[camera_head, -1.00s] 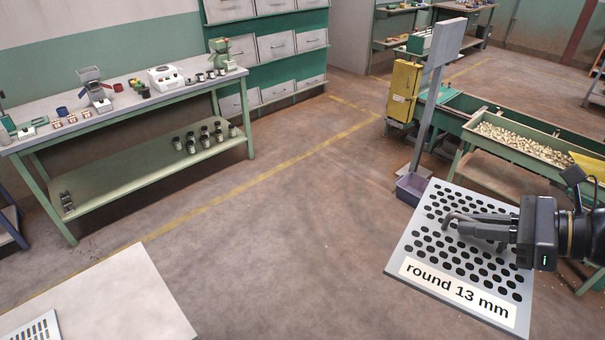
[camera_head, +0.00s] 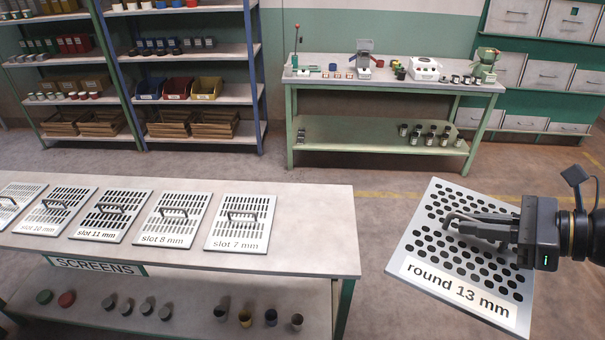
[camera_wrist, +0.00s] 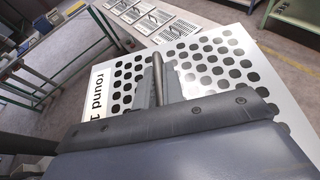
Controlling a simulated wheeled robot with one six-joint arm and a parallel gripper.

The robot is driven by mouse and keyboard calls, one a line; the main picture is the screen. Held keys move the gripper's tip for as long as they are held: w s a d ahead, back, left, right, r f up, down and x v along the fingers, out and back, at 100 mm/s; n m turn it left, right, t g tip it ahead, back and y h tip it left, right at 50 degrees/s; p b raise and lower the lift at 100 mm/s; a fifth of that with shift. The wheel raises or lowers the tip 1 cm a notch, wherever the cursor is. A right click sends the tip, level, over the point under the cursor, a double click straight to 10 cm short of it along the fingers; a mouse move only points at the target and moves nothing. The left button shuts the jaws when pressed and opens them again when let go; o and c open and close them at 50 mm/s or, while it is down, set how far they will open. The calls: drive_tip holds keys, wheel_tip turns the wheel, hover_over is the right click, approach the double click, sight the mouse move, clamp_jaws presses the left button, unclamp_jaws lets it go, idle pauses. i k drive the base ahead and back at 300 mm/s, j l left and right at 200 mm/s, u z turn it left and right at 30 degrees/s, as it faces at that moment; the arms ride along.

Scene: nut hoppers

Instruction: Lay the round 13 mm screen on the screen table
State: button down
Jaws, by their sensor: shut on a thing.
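The round 13 mm screen (camera_head: 425,245) is a pale grey plate with round black holes and a "round 13 mm" label, held in the air at the right of the head view. My gripper (camera_head: 462,226) is shut on its handle. In the wrist view the screen (camera_wrist: 228,65) lies ahead of my gripper (camera_wrist: 165,85), with the label partly hidden. The screen table (camera_head: 318,212), with a "SCREENS" sign, stands at the left of the head view. The held screen is apart from it, to the right of its right end.
Several slot screens lie in a row on the table, the slot 7 mm screen (camera_head: 240,222) rightmost. Bare tabletop shows right of it. Pots stand on the lower shelf. A green workbench (camera_head: 390,88) and blue shelving (camera_head: 262,90) stand behind. Floor between is clear.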

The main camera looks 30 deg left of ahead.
sight(315, 226)
drive_tip(key=i+j+u, duration=0.25)
drive_tip(key=u, duration=0.25)
drive_tip(key=i+j+u, duration=0.2)
drive_tip(key=u, duration=0.25)
drive_tip(key=i+j, duration=0.15)
drive_tip(key=i, duration=0.3)
